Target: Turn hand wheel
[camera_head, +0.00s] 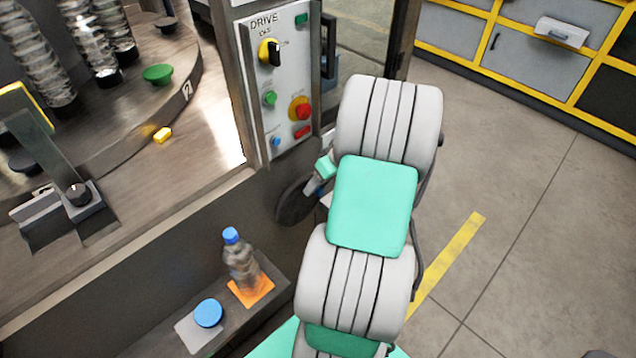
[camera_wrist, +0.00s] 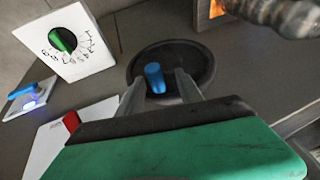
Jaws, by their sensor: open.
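The hand wheel (camera_head: 293,207) is a dark disc on the side of the machine below the DRIVE panel, partly hidden by my arm in the head view. In the wrist view the wheel (camera_wrist: 199,62) is a dark round dish with an upright blue handle (camera_wrist: 154,75) near its rim. My gripper (camera_wrist: 160,80) is open, with one finger on each side of the blue handle. I cannot tell whether either finger touches it. In the head view my gripper (camera_head: 313,186) is small and mostly behind my arm, beside the wheel.
The DRIVE panel (camera_head: 266,18) is above the wheel. A bottle (camera_head: 240,262) with a blue cap and a blue button (camera_head: 208,313) are on the lower ledge. The wrist view shows a green dial (camera_wrist: 63,40), a blue switch (camera_wrist: 22,91) and a red knob (camera_wrist: 71,121) nearby.

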